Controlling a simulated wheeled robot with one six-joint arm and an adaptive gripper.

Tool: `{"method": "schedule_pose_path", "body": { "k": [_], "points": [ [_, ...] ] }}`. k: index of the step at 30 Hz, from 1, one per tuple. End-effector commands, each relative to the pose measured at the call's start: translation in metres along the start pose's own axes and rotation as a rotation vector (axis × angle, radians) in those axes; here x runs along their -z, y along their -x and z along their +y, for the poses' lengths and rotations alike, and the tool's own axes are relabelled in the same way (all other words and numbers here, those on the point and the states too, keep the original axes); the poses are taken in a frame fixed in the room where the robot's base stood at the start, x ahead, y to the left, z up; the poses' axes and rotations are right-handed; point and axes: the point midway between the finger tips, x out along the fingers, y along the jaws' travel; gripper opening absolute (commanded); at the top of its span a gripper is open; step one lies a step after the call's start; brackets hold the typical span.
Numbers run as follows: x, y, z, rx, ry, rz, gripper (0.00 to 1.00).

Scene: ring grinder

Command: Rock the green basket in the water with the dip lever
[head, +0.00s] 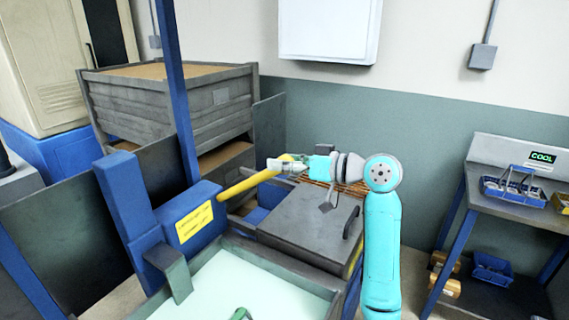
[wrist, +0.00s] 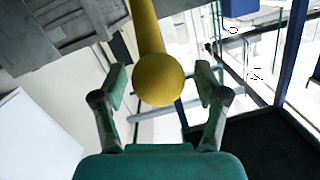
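The yellow dip lever (head: 245,185) sticks out of a blue housing (head: 190,215) with a yellow label and slants up to the right. My gripper (head: 283,163) is at the lever's free end. In the wrist view, the lever's round yellow end (wrist: 158,80) lies between the two fingers of my gripper (wrist: 165,85), with a small gap on each side. The fingers are open and do not appear to touch it. Pale water fills the tank (head: 290,268) at the bottom. A small green part (head: 241,314), perhaps the green basket, shows at the bottom edge; the rest is out of frame.
A grey lidded box (head: 310,225) with a dark handle stands behind the tank, beneath my arm. A large grey crate (head: 165,105) is at the back left. A blue post (head: 178,90) rises near the lever. A bench (head: 520,205) with a COOL display (head: 541,157) is at right.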

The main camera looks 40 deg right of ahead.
Motion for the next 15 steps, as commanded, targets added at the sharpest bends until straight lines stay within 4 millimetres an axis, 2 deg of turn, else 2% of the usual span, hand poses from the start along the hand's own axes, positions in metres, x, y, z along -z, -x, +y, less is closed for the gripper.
{"method": "schedule_pose_path", "body": {
  "k": [8,11,15],
  "points": [
    [-0.001,0.007,0.001,-0.001,-0.001,-0.002,0.73],
    [-0.001,0.020,0.001,-0.003,-0.001,-0.001,0.73],
    [0.000,0.047,0.002,-0.005,0.000,0.000,0.73]
  ]
}}
